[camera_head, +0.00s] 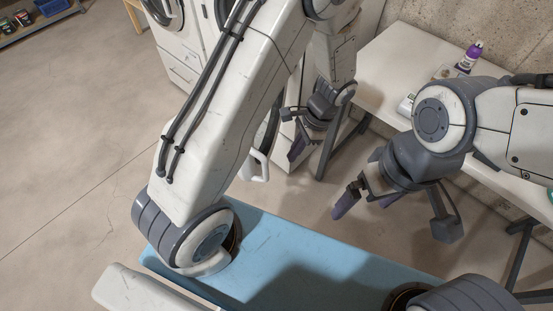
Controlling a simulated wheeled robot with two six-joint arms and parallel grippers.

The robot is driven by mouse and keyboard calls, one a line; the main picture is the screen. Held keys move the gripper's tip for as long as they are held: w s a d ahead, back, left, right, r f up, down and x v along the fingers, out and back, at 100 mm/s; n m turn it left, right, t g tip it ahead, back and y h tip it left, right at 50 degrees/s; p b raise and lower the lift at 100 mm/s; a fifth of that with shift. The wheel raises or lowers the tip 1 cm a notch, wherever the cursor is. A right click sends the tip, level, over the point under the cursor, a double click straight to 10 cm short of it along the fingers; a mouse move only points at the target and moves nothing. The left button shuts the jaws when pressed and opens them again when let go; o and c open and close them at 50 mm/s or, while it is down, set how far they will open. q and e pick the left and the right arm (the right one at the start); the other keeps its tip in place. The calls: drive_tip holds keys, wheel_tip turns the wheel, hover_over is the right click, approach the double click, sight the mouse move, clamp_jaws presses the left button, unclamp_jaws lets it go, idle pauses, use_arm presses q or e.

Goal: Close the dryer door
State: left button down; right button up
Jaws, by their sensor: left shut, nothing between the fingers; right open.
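A white machine with a round, dark-rimmed door (271,127) stands behind my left arm; it appears to be the dryer. The door shows as a narrow curved edge with a white handle-like part (262,168) at its lower end. It appears to stand out from the machine, though my arm hides most of it and its angle is unclear. My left gripper (296,146) is shut and empty, just right of the door edge; contact cannot be told. My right gripper (366,203) is open and empty, further right, above the floor by the table.
Another white machine (180,50) stands at the upper left. A pale table (390,55) against the concrete wall carries a purple-capped bottle (470,57) and small items. A shelf (40,25) with cans is at the far upper left. The left floor is clear.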

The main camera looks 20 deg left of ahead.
use_arm(q)
drive_tip(key=s+a+f, duration=0.1)
drive_tip(key=s+a+f+p, duration=0.1)
drive_tip(key=s+a, duration=0.1)
drive_tip(key=shift+s+a+f, duration=0.1)
drive_tip(key=shift+s+a, duration=0.05)
drive_tip(key=shift+a, duration=0.15)
drive_tip(key=shift+a, duration=0.15)
